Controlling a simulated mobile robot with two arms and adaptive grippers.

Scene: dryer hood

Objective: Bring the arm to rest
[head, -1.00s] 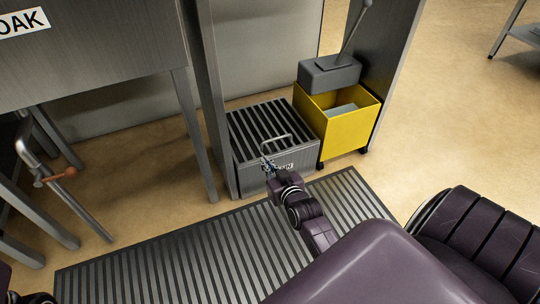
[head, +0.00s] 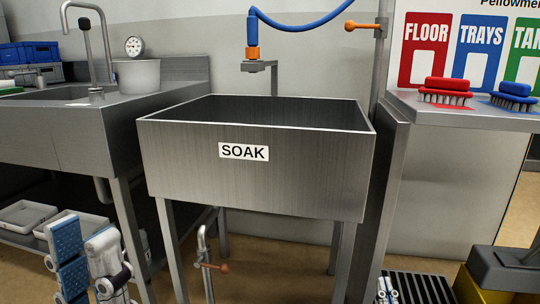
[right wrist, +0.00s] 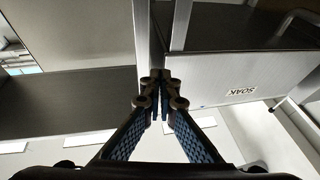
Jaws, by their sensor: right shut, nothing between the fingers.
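My left gripper (head: 84,232) is at the lower left of the head view, its two blue-padded fingers pointing up and apart, with nothing visible between them. My right gripper (head: 387,290) shows only as a small part at the bottom edge of the head view, in front of a dark grated box. In the right wrist view my right gripper (right wrist: 161,82) has its fingertips together, with nothing held. The steel SOAK sink (head: 285,170) stands ahead; its label appears upside down in the right wrist view (right wrist: 222,75).
A steel counter with a pot (head: 137,76) is at left, with trays (head: 25,215) below. A shelf (head: 470,116) at right holds a red brush (head: 445,92) and a blue brush (head: 514,96). The grated box (head: 425,287) and a yellow bucket (head: 470,287) stand low at right.

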